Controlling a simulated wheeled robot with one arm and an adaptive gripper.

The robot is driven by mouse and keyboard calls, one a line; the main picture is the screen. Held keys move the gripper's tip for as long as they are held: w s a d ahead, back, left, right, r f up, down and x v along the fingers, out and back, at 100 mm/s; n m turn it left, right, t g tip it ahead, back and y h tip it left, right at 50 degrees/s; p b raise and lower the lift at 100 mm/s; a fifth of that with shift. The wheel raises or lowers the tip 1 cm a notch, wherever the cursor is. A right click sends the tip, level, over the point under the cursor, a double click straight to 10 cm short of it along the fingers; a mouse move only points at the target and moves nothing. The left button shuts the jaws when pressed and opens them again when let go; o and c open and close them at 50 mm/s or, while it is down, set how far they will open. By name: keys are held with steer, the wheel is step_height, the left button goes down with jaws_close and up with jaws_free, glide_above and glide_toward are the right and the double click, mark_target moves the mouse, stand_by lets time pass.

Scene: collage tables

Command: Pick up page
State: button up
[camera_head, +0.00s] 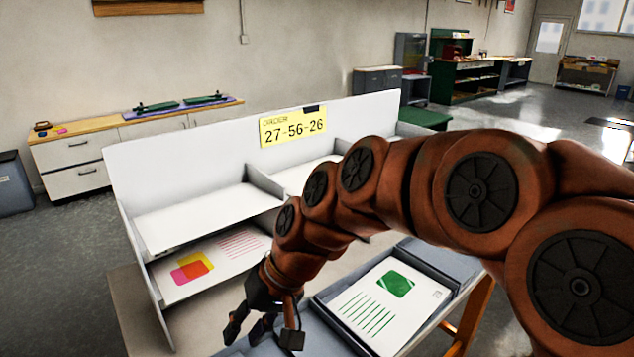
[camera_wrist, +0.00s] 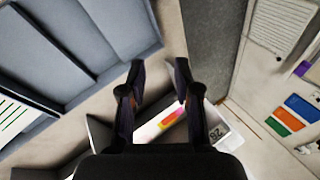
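A white page with overlapping yellow, pink and orange squares and pink lines (camera_head: 205,262) lies in the lower left compartment of the white shelf unit (camera_head: 140,190). In the wrist view, a pink and orange patch (camera_wrist: 171,119) shows between my fingers, partly hidden by them. Another white page, with a green shape and green lines (camera_head: 385,305), lies in a grey tray (camera_head: 322,309); its edge shows at the far left of the wrist view (camera_wrist: 14,118). My gripper (camera_head: 262,332) is open and empty, left of the tray and in front of the shelf. Its fingers stand apart in the wrist view (camera_wrist: 160,66).
A yellow order sign reading 27-56-26 (camera_head: 293,127) is on the shelf's back panel. The upper left compartment (camera_head: 195,215) looks empty. My arm hides the shelf's right part. A wooden-topped cabinet (camera_head: 75,165) stands behind at left; open floor lies at right.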

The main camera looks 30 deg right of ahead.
steer(key=w+d+r+m+t+y+b, duration=0.1)
steer(key=w+d+r+m+t+b, duration=0.2)
steer(key=w+d, duration=0.5)
steer(key=w+d+r+m+t+y+b, duration=0.1)
steer(key=w+d+r+m+t+b, duration=0.15)
steer(key=w+d+t, duration=0.55)
steer(key=w+d+m+t+h+b, duration=0.1)
steer(key=w+d+m+t+h, duration=0.2)
steer(key=d, duration=0.9)
steer(key=w+d+m+h+b, duration=0.15)
steer(key=d+m, duration=0.45)
steer(key=d, duration=0.6)
steer(key=shift+h, duration=0.35)
steer(key=shift+a+r+p+x, duration=0.1)
steer(key=shift+a+p+x, duration=0.15)
steer(key=shift+x, duration=0.95)
steer(key=shift+a+r+p+x, duration=0.15)
steer(key=shift+p+x, duration=0.15)
steer(key=shift+x, duration=0.95)
steer(key=shift+a+f+p+x, duration=0.1)
steer(key=shift+a+p+x, duration=0.15)
steer(key=shift+x, duration=0.95)
steer(key=shift+s+d, duration=0.1)
steer(key=shift+c, duration=0.3)
jaws_close()
